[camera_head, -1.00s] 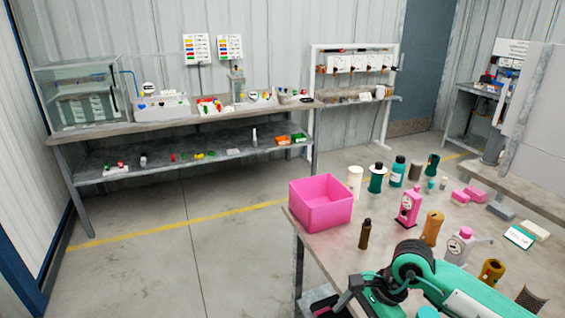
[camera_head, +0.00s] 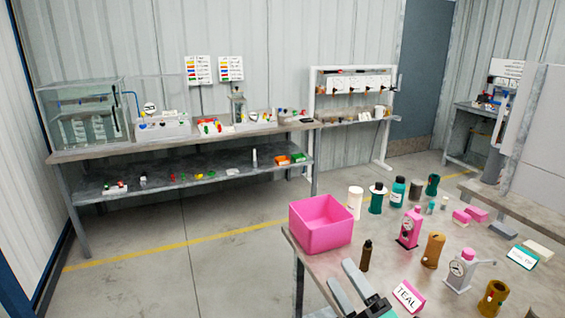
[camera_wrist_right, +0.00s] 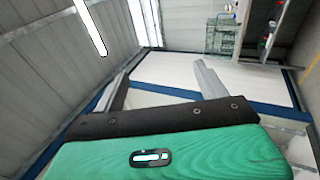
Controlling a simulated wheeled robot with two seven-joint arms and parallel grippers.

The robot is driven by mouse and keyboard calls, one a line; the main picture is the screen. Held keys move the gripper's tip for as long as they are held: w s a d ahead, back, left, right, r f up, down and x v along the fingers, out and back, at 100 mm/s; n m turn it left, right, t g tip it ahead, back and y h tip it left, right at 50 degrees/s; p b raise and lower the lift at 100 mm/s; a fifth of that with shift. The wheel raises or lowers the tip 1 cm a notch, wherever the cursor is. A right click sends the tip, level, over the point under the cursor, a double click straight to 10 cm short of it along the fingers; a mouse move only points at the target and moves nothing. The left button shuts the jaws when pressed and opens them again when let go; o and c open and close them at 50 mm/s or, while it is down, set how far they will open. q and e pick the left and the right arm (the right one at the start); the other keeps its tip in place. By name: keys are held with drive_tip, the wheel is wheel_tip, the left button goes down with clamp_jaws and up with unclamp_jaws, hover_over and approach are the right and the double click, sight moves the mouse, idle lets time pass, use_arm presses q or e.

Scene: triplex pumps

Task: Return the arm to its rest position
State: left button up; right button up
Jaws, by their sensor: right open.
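My right gripper (camera_head: 340,272) shows at the bottom of the head view, in front of the near table's left front corner. Its two grey fingers are spread apart with nothing between them. My left gripper is not in view.
A long bench (camera_head: 180,142) stands along the back wall. The floor (camera_head: 190,245) left of the table is clear.

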drive_tip(key=s+d+f+m+g+h, duration=0.25)
drive_tip(key=d+f+m+h, duration=0.35)
drive_tip(key=f+m, duration=0.3)
drive_tip(key=s+d+f+m+g+h, duration=0.2)
drive_tip(key=d+f+m+g+h, duration=0.3)
drive_tip(key=f+m, duration=0.35)
drive_tip(key=s+f+m+g, duration=0.3)
drive_tip(key=s+f+g, duration=0.25)
drive_tip(key=s, duration=0.35)
drive_tip(key=s+f+m+g, duration=0.2)
drive_tip(key=s+f+g, duration=0.2)
drive_tip(key=s+f, duration=0.4)
wheel_tip(320, 180, down, 27)
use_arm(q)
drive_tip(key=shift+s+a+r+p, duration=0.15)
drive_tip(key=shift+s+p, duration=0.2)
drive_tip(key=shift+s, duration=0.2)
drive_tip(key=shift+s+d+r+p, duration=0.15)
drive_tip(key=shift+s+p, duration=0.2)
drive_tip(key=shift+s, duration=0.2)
use_arm(e)
drive_tip(key=s+d+f+g, duration=0.1)
drive_tip(key=s+d+f, duration=0.1)
drive_tip(key=s+f, duration=0.8)
drive_tip(key=s+d+f+g, duration=0.1)
drive_tip(key=s+d+f, duration=0.1)
drive_tip(key=s+f, duration=0.8)
drive_tip(key=shift+s+f, duration=0.25)
drive_tip(key=shift+s, duration=0.05)
